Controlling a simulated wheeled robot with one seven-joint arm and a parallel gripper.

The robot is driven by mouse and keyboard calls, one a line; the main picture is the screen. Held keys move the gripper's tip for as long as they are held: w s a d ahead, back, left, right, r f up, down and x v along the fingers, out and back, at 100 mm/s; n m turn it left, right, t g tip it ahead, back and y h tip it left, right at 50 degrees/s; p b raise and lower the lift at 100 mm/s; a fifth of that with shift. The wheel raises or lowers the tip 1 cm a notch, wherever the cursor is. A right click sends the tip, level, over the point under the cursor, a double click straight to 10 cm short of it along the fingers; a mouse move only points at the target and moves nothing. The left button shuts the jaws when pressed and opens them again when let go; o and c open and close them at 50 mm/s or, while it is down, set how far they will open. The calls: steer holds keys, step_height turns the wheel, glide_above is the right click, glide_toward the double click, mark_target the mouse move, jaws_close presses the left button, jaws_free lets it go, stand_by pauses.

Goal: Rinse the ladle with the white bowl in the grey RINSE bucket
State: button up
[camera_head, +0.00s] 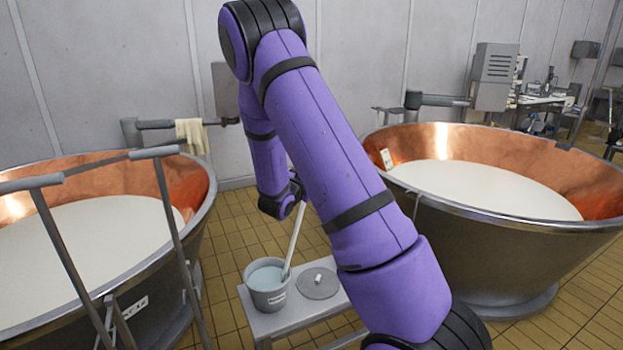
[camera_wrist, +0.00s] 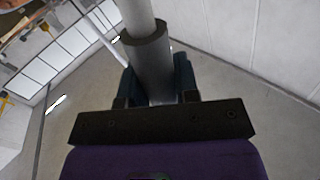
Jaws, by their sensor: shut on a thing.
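The grey bucket (camera_head: 266,294) stands on a low light-grey bench (camera_head: 275,322) and holds pale liquid (camera_head: 266,277). A small label is on its front, too small to read. The ladle (camera_head: 293,240) has a pale handle that slants down into the bucket at its right side. Its white bowl is hidden inside the bucket or under the liquid. My gripper (camera_wrist: 157,82) is shut on the dark grey grip of the ladle (camera_wrist: 149,60) in the wrist view. In the head view the gripper is above the bucket, with its fingers mostly hidden by my arm.
A round grey lid with a knob (camera_head: 319,283) lies on the bench right of the bucket. Copper-lined vats of white liquid stand left (camera_head: 190,185) and right (camera_head: 570,180). Grey rails (camera_head: 60,250) stand at the front left. A cloth (camera_head: 192,135) hangs behind.

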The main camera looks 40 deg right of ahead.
steer(key=shift+v, duration=0.8)
steer(key=shift+s, duration=0.15)
stand_by(0.5)
steer(key=shift+d, duration=0.15)
steer(key=shift+w+x, duration=0.2)
steer(key=shift+x, duration=0.75)
steer(key=shift+v, duration=1.05)
steer(key=shift+s+d, duration=0.1)
steer(key=shift+d, duration=0.05)
steer(key=shift+r, duration=0.1)
